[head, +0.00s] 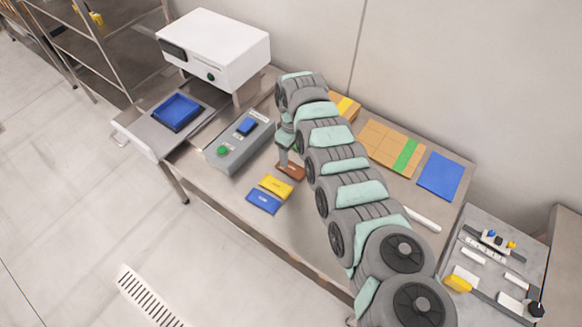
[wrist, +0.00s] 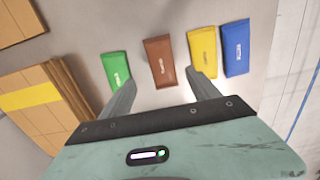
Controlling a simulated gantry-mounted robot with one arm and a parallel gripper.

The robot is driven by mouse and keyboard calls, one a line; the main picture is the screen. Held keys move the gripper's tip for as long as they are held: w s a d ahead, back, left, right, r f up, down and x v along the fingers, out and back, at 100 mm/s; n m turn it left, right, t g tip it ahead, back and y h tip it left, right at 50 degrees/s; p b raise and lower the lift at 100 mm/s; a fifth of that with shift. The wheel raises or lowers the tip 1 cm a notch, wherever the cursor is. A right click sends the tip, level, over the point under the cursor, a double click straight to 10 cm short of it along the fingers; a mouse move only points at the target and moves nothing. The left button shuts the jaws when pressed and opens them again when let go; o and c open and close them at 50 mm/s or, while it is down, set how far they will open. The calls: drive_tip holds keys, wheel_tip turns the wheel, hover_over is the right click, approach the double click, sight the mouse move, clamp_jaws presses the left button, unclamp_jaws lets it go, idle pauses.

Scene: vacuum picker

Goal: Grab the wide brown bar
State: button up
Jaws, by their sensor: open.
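The brown bar (wrist: 160,61) lies flat on the metal table, between a green bar (wrist: 115,69) and a yellow bar (wrist: 202,52) in the wrist view. It looks a little wider than the yellow bar. In the head view the brown bar (head: 291,171) shows partly below my gripper (head: 287,158). My gripper is open and empty, its two fingers (wrist: 162,90) spread on either side of the brown bar's near end in the wrist view. The left fingertip overlaps the green bar and the right one the yellow bar in that view. I cannot tell the fingertips' height.
A blue bar (wrist: 236,48) lies beyond the yellow one. A grey control box (head: 238,142) and a white machine (head: 215,50) stand to the left. Cartons (head: 385,143) and a blue sheet (head: 439,176) lie along the wall side. The table's front edge is near the bars.

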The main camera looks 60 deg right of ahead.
sight(293, 168)
drive_tip(key=f, duration=0.2)
drive_tip(key=f+b, duration=0.1)
drive_tip(key=f, duration=0.4)
drive_tip(key=shift+s+a+b, duration=0.2)
drive_tip(key=shift+a+b, duration=0.1)
drive_tip(key=shift+b, duration=0.05)
drive_tip(key=shift+c, duration=0.3)
drive_tip(key=c, duration=1.4)
